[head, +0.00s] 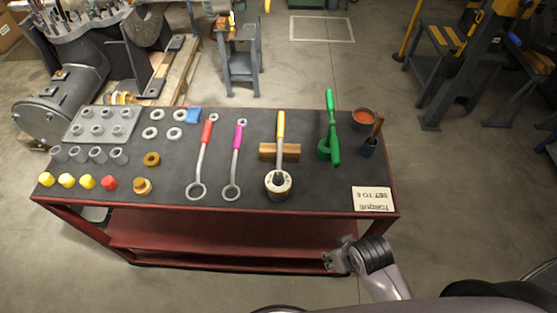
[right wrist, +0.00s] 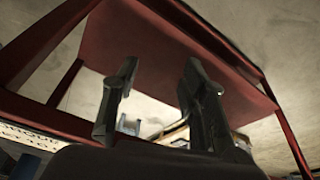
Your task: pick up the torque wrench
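A yellow-handled tool (head: 280,128) with a grey shaft and a round pale head lies on the bench, resting across a wooden block (head: 291,152); it looks like the torque wrench. Red-handled (head: 207,133) and magenta-handled (head: 238,137) ring wrenches lie to its left. A green tool (head: 332,120) is to its right. My right gripper (head: 338,258) is low in front of the bench's front edge, apart from every tool. In the right wrist view its two fingers (right wrist: 160,75) are spread and empty. My left gripper is not in view.
The dark-topped red bench (head: 240,204) has a lower shelf (head: 200,230). A card (head: 373,199) lies at its front right corner. Nuts, washers and yellow caps fill the left.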

